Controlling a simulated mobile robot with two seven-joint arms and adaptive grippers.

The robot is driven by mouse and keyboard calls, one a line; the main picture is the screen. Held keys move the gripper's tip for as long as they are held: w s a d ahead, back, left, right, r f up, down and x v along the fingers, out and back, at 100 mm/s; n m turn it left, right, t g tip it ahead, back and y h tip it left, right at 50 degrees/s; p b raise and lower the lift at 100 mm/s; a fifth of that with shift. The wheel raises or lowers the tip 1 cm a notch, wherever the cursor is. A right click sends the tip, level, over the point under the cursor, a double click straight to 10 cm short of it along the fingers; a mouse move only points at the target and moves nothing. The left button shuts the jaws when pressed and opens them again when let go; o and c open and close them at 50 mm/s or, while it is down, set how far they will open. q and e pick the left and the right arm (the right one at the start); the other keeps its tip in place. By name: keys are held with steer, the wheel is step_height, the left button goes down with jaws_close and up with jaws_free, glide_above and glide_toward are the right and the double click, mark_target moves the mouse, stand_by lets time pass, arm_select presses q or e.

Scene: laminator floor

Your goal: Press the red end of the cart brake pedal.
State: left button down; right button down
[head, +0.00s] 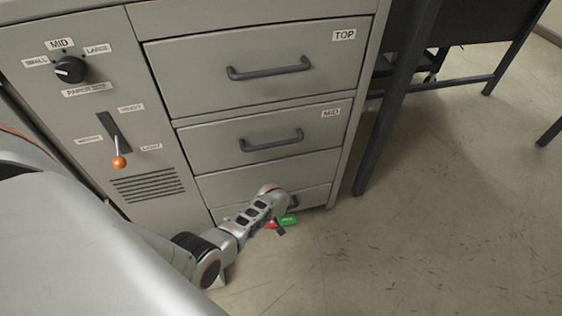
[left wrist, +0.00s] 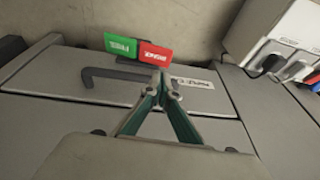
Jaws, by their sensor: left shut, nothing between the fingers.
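The brake pedal has a green end (head: 288,220) and a red end (head: 270,225), low at the front of the grey cabinet. In the left wrist view the red end (left wrist: 154,53) is right of the green end (left wrist: 122,44), both with white lettering. My left gripper (left wrist: 162,80) is shut and empty, its fingertips just below the red end in that picture. Whether they touch it cannot be told. In the head view my left arm reaches down to the pedal and partly hides the red end. My right gripper is not in view.
The grey cabinet has a top drawer (head: 250,65), a mid drawer (head: 265,135) and lower drawers with dark handles. A black dial (head: 70,69) and an orange-knobbed lever (head: 119,161) are on its left panel. A dark table leg (head: 392,110) stands at right. Open floor (head: 440,220) lies right.

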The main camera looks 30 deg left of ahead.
arm_select(q)
steer(key=shift+w+d+f, duration=0.2)
steer(key=shift+w+d, duration=0.25)
